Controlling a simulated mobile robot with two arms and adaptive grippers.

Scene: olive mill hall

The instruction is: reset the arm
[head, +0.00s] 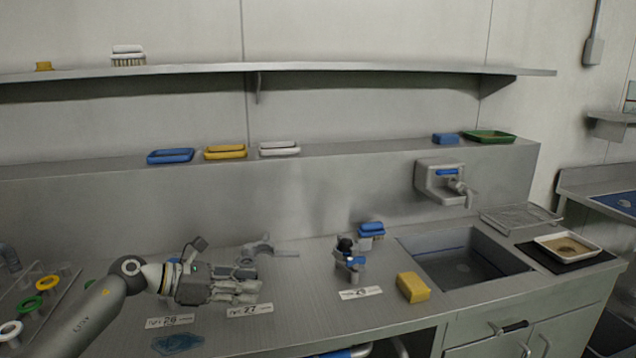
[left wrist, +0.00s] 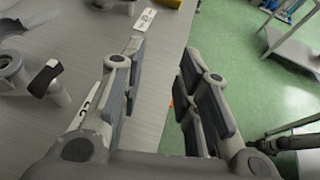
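My left arm comes in from the left in the head view. Its left gripper (head: 248,291) is above the steel counter (head: 310,315), close to the number plates. In the left wrist view the two fingers of this gripper (left wrist: 160,58) stand well apart, with nothing between them. One finger is over the counter and the other is over the green floor (left wrist: 250,70). My right gripper is in neither view.
A grey metal fitting (head: 268,248) lies behind the gripper. A blue flat piece (head: 177,343) lies near the front. Coloured rings (head: 47,282) stand at left.

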